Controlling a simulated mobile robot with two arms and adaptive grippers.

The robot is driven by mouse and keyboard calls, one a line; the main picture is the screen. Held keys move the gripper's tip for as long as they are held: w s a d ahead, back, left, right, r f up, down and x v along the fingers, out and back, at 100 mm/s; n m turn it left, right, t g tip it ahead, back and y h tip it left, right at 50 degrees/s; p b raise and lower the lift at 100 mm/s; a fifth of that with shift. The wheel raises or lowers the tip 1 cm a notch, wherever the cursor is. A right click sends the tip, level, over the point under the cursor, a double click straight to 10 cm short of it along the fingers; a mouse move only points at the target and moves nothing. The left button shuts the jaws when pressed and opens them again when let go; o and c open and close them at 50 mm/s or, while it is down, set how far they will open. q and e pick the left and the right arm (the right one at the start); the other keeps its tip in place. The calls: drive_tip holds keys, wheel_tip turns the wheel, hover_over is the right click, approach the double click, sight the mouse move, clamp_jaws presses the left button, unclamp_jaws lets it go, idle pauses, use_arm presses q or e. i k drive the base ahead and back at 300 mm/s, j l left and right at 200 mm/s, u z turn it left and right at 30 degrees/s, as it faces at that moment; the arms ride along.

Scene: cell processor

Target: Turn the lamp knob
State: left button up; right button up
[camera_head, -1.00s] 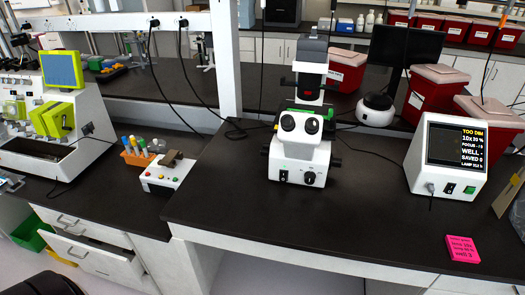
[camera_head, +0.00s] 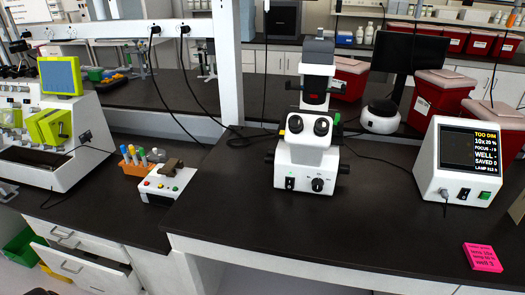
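A white microscope (camera_head: 305,155) with black eyepieces stands on the dark bench right of centre. On the front of its base is a round black knob (camera_head: 318,184), and left of it a small black switch (camera_head: 291,183). A white monitor box (camera_head: 450,185) to the right has a black screen (camera_head: 469,151) reading "TOO DIM" in yellow, with a 10x line and "WELL -" below. Neither of my grippers is in view. Nothing touches the knob.
A pink note (camera_head: 483,257) lies at the bench's front right. A small white button box (camera_head: 166,186) and a tube rack (camera_head: 136,163) stand to the left. An open drawer (camera_head: 75,262) juts out at lower left. The bench in front of the microscope is clear.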

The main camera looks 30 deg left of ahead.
sight(271, 152)
drive_tip(key=i+j, duration=0.1)
drive_tip(key=j, duration=0.3)
drive_tip(key=i+j, duration=0.1)
drive_tip(key=j, duration=0.3)
drive_tip(key=i+j, duration=0.15)
drive_tip(key=j, duration=0.25)
drive_tip(key=i+j, duration=0.1)
drive_tip(key=j, duration=0.25)
